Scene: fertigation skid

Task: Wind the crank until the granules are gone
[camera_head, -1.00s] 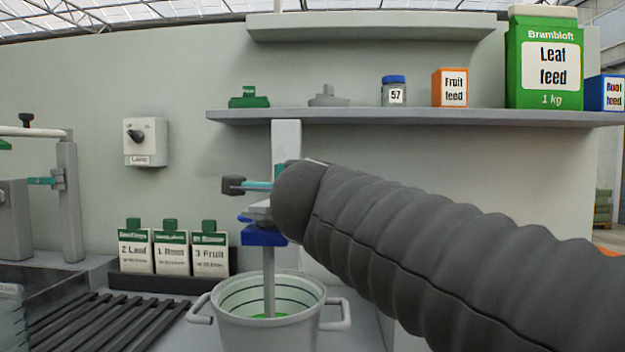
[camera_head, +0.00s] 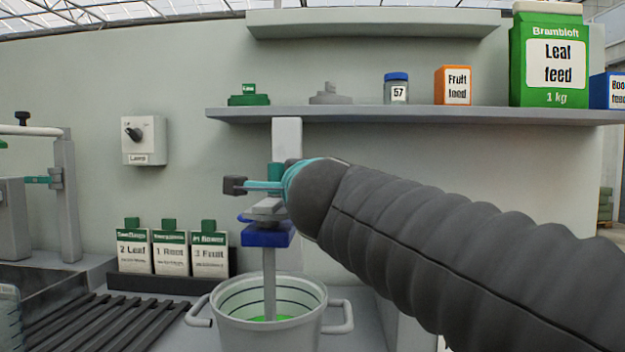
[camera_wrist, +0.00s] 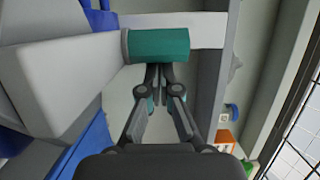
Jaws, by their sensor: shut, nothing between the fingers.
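The crank has a teal grip (camera_wrist: 158,45) on a pale grey crank arm (camera_wrist: 60,62) in the wrist view. In the head view its teal grip (camera_head: 275,177) shows above a blue mount (camera_head: 266,236), partly behind my arm. My gripper (camera_wrist: 160,72) is shut and empty, its tips right at the side of the teal grip; I cannot tell if they touch. A grey shaft (camera_head: 269,285) runs down from the mount into a pale pot (camera_head: 268,338). Green material (camera_head: 272,318) lies at the pot's bottom; single granules cannot be made out.
A shelf (camera_head: 400,115) with jars and boxes runs above. Three labelled packs (camera_head: 172,252) stand in a rack at left, behind a dark grating (camera_head: 105,322). A wall dial (camera_head: 143,141) hangs at left.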

